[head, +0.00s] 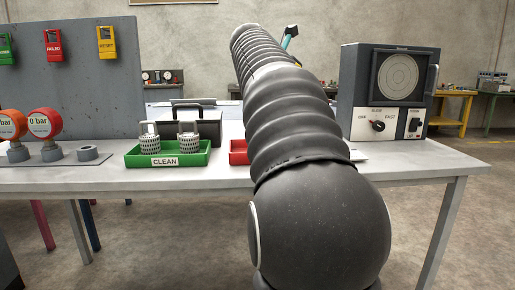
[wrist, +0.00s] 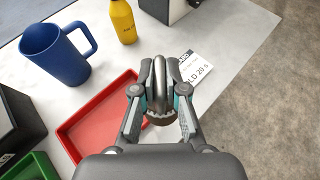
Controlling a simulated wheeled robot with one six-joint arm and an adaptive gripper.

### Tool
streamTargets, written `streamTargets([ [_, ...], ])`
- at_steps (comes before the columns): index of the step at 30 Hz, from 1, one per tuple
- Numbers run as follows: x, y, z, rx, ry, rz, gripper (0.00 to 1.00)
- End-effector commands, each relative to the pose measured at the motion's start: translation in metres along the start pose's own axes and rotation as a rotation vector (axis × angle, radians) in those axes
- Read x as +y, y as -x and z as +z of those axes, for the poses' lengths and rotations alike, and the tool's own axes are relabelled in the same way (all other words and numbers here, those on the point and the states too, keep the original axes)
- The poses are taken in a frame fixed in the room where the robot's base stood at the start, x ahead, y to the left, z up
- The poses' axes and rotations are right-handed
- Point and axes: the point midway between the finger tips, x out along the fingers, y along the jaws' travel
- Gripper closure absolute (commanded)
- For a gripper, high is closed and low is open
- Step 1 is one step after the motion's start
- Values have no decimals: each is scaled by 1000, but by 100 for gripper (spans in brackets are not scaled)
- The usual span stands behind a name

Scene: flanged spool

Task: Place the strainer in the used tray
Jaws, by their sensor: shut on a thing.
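My gripper (wrist: 160,100) is shut on a grey metal strainer (wrist: 160,75), gripping its upright loop handle; its lower end shows only partly between the fingers. The held strainer appears over or just beside the right side of the red tray (wrist: 75,145) in the wrist view; I cannot tell its height. The red tray's visible floor is empty. In the head view my arm hides most of the red tray (head: 238,146), and no label on it is visible. Two more strainers, left (head: 150,143) and right (head: 188,143), stand in the green tray (head: 135,160) labelled CLEAN.
A blue mug (wrist: 52,52) and a yellow bottle (wrist: 123,20) stand beyond the red tray. A printed card (wrist: 196,72) lies to the right. A dial-screen instrument (head: 392,90) stands at the table's right. A dark case (head: 190,128) is behind the trays.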

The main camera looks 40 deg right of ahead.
Motion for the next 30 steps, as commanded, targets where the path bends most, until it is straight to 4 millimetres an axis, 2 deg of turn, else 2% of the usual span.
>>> streamTargets([
  [4, 16, -4, -8, 0, 2, 3, 100],
  [12, 72, -20, -36, 0, 3, 7, 100],
  [18, 104, -31, -52, -1, 2, 5, 100],
  [22, 115, -34, -57, -2, 0, 3, 100],
  [26, 117, -37, -61, -2, 0, 2, 100],
  [30, 117, -44, -77, -1, 0, 2, 100],
])
